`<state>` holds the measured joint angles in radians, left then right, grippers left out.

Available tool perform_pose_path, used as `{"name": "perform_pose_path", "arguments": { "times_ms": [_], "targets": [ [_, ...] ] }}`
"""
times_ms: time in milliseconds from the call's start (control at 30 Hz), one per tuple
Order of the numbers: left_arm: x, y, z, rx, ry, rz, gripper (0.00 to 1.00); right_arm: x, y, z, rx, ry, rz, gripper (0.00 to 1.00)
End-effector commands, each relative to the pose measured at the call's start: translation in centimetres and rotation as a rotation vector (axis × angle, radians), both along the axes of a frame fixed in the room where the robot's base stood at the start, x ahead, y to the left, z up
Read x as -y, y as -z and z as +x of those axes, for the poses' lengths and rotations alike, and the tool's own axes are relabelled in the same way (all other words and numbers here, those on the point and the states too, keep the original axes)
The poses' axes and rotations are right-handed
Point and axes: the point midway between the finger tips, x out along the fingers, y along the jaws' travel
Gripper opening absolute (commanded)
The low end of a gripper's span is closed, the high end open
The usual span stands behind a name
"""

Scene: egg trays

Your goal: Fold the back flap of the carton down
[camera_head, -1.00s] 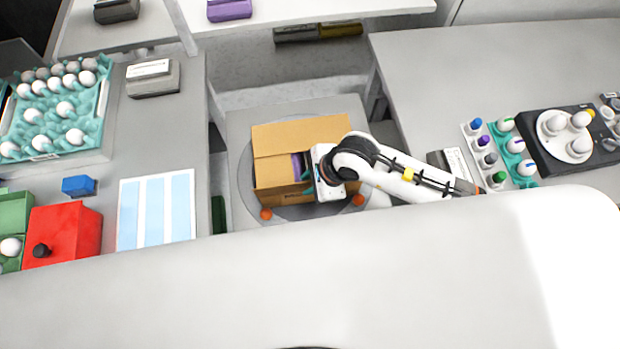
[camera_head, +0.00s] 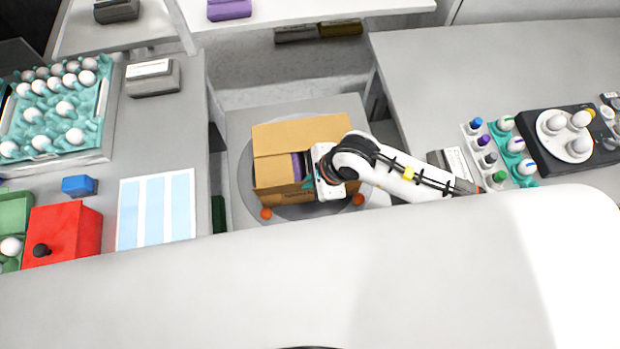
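The cardboard carton (camera_head: 284,192) stands on a round grey turntable (camera_head: 246,180) in the middle of the head view. Its wide back flap (camera_head: 300,134) shows as a tan panel along the far side. A smaller flap (camera_head: 272,171) shows at the left. Something purple (camera_head: 297,165) shows inside through the gap near the carton's middle. My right gripper (camera_head: 312,176) is at the right part of the carton, by the opening, below the back flap. Its fingers are mostly hidden by its own body, so their opening cannot be made out. My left gripper is not in view.
Two orange balls (camera_head: 266,213) (camera_head: 359,200) sit at the turntable's front edge. The left table holds a teal egg tray (camera_head: 92,122), a red box (camera_head: 75,228) and a blue-striped sheet (camera_head: 183,207). The right table holds a dark egg device (camera_head: 540,150) and has free room at the back.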

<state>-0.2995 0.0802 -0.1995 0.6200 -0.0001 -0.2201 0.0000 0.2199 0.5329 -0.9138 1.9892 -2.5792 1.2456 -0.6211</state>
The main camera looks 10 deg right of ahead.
Motion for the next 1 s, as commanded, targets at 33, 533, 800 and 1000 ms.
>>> {"name": "perform_pose_path", "arguments": {
  "times_ms": [33,533,800,1000],
  "targets": [
    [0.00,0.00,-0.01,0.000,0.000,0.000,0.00,0.00,-0.03,0.01,0.001,0.000,0.000,0.00],
    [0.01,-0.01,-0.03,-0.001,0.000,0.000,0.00,0.00,-0.05,0.02,0.001,0.000,0.000,0.00],
    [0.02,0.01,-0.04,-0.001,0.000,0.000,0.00,-0.01,-0.05,0.07,-0.001,0.001,0.000,0.00],
    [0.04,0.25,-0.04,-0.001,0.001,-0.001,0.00,-0.01,-0.12,0.54,-0.043,0.000,0.000,0.00]
  ]
}}
